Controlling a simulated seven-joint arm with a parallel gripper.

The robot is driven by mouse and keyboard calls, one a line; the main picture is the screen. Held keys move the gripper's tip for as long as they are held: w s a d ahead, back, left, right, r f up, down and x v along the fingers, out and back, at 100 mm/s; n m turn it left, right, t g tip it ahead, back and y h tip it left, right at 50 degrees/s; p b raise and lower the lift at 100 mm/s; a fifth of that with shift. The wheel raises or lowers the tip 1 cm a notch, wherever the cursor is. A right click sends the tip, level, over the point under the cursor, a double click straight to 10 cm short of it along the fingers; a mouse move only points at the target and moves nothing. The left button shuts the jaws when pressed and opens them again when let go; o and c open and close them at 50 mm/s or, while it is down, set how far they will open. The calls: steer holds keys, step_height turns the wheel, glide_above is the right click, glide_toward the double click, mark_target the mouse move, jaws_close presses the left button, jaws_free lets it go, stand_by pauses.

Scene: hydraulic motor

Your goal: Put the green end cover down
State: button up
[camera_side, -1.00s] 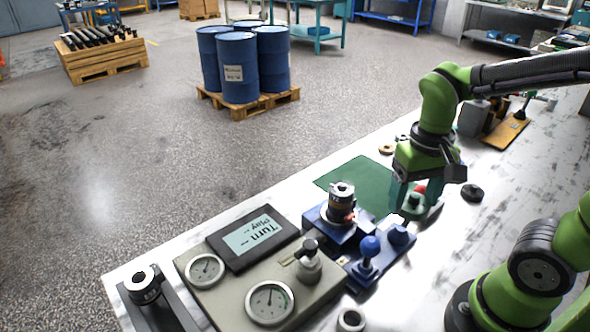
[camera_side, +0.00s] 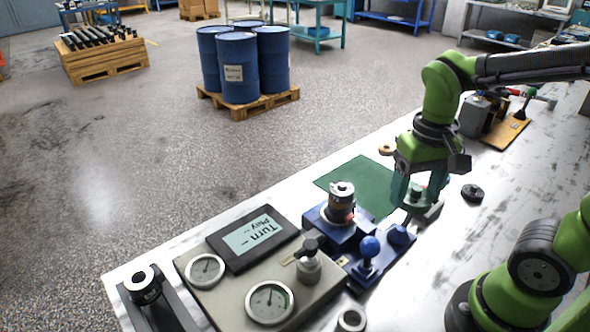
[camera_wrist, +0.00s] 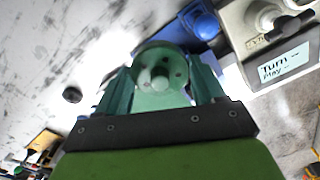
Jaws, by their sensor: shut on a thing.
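The green end cover (camera_wrist: 158,76) is a round pale-green flange with a central boss and small holes. It sits between the two teal fingers of my gripper (camera_wrist: 160,88) in the wrist view. In the side view my gripper (camera_side: 416,196) is shut on the cover, low over the white bench, right of the blue fixture. The fingers hide most of the cover there. I cannot tell whether the cover touches the bench.
The blue fixture (camera_side: 385,258) holds the motor body (camera_side: 341,200). A green mat (camera_side: 352,178) lies behind it. A black round part (camera_side: 472,193) lies to the right of my gripper. The gauge panel (camera_side: 225,285) stands at the front left. Bare bench lies on the right.

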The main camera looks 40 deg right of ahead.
steer(key=shift+w, duration=0.1)
steer(key=w+d+f+m, duration=0.1)
steer(key=w+d, duration=0.2)
steer(key=w, duration=0.7)
steer(key=w+d+f+m, duration=0.2)
steer(key=w+d, duration=0.2)
steer(key=w, duration=0.6)
steer(key=shift+m, duration=0.3)
steer(key=w+d+f, duration=0.1)
steer(key=w+f, duration=0.1)
steer(key=f, duration=0.1)
steer(key=w+d+f, duration=0.2)
steer(key=w+f, duration=0.1)
steer(key=f, duration=0.1)
steer(key=w+d+f, duration=0.1)
steer(key=w+f, duration=0.1)
steer(key=f, duration=0.1)
steer(key=shift+w+d+f, duration=0.2)
steer(key=shift+w+d, duration=0.15)
steer(key=shift+d, duration=0.05)
steer(key=shift+f, duration=2.3)
steer(key=shift+f, duration=0.2)
steer(key=o, duration=1.3)
